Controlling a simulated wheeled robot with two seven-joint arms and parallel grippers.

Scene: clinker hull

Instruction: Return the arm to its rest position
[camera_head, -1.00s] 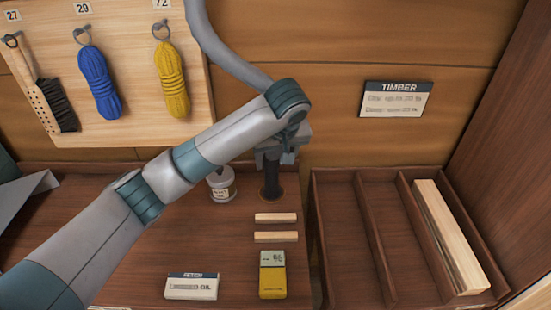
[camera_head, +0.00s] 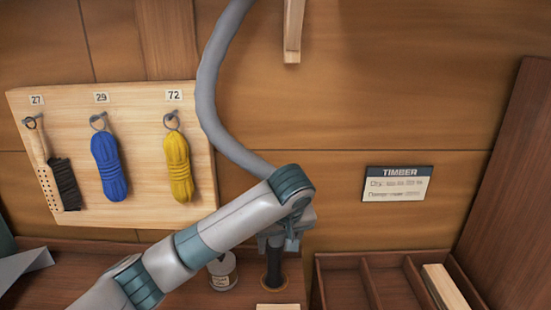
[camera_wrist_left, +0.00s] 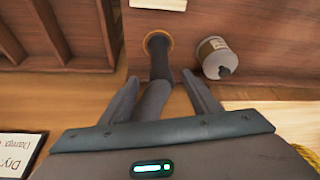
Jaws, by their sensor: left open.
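My left arm (camera_head: 215,240) reaches in from the lower left of the head view, bent down at the wrist. Its gripper (camera_head: 276,246) is over the dark end of a hose (camera_head: 274,272), which stands upright at the bench. In the left wrist view my open gripper (camera_wrist_left: 158,77) has one finger on each side of the dark hose end (camera_wrist_left: 160,60). The hose end sits in a round brass-coloured ring (camera_wrist_left: 150,38). I cannot tell whether the fingers touch it. My right gripper is out of view.
The grey hose (camera_head: 215,100) curves down close behind my arm. A small can (camera_head: 222,272) stands left of the hose end. A divided timber bin (camera_head: 345,285) is at right. A hook board (camera_head: 140,205) with a brush and blue and yellow rope hangs at left.

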